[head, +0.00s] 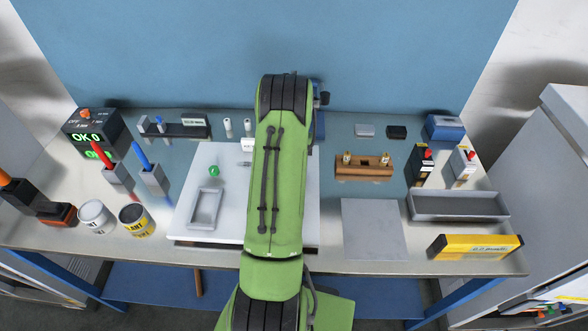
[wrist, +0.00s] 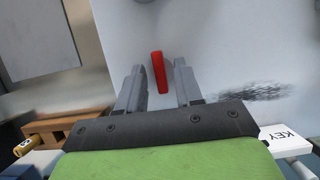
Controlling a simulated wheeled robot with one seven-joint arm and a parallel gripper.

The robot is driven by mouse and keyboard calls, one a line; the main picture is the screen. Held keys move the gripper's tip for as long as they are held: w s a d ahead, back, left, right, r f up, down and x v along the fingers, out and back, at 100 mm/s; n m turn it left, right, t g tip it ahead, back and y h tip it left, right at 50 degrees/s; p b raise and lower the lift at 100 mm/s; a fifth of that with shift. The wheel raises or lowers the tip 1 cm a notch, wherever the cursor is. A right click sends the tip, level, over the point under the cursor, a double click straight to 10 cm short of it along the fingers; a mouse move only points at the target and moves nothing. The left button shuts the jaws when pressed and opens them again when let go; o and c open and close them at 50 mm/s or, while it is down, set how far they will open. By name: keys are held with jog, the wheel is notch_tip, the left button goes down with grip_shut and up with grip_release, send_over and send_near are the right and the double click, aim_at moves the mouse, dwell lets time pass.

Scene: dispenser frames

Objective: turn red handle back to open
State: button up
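The red handle (wrist: 159,73) shows in the wrist view as a short, nearly upright bar against a pale grey surface (wrist: 225,40). My gripper (wrist: 158,66) is open, with one grey finger on each side of the handle. A gap shows between the handle and each finger, so they look apart. I cannot tell how deep the handle sits between the fingers. In the head view my green arm hides the gripper and the handle.
A white board (head: 180,226) lies mid-bench with a grey tray (head: 205,209) on it. Right of my arm are a wooden block (head: 364,172), a grey plate (head: 373,229) and a long grey bin (head: 458,206). Two cans, a white one (head: 96,217) and a yellow-labelled one (head: 137,220), stand at left.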

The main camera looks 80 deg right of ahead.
jog(key=p+v, duration=0.3)
jog(key=v, duration=1.2)
jog(key=shift+r, duration=0.35)
